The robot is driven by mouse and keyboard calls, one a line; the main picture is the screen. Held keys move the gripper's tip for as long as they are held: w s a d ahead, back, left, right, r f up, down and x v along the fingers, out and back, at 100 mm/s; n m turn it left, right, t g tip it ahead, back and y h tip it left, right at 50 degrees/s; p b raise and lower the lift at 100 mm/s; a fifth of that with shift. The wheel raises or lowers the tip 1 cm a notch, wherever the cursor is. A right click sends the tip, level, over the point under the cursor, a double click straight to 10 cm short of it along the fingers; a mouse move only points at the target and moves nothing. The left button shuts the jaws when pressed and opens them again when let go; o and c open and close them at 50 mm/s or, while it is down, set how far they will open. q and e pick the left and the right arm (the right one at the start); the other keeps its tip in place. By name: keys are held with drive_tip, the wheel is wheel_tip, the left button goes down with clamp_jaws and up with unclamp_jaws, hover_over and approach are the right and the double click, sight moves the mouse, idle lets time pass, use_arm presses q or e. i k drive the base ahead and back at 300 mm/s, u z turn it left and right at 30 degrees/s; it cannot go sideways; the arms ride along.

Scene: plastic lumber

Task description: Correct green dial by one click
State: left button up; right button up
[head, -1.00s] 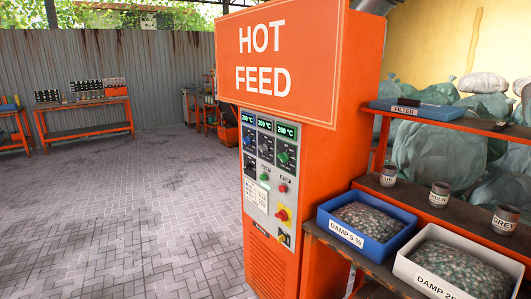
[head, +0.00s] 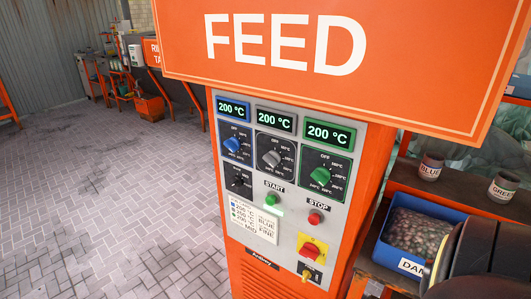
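A white card (head: 253,219) below lists settings with coloured marks, only partly legible. Neither gripper is in view.
A green START button (head: 271,198), a red STOP button (head: 314,219) and a red-on-yellow switch (head: 311,250) sit below the dials. The orange sign (head: 330,65) overhangs the panel. A blue bin (head: 405,232) stands on the right. A dark rounded form, apparently my arm, fills the lower right corner. Paved floor is clear at left.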

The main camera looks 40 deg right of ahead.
sight(321, 175)
drive_tip(key=i, duration=1.35)
drive_tip(key=z, duration=3.25)
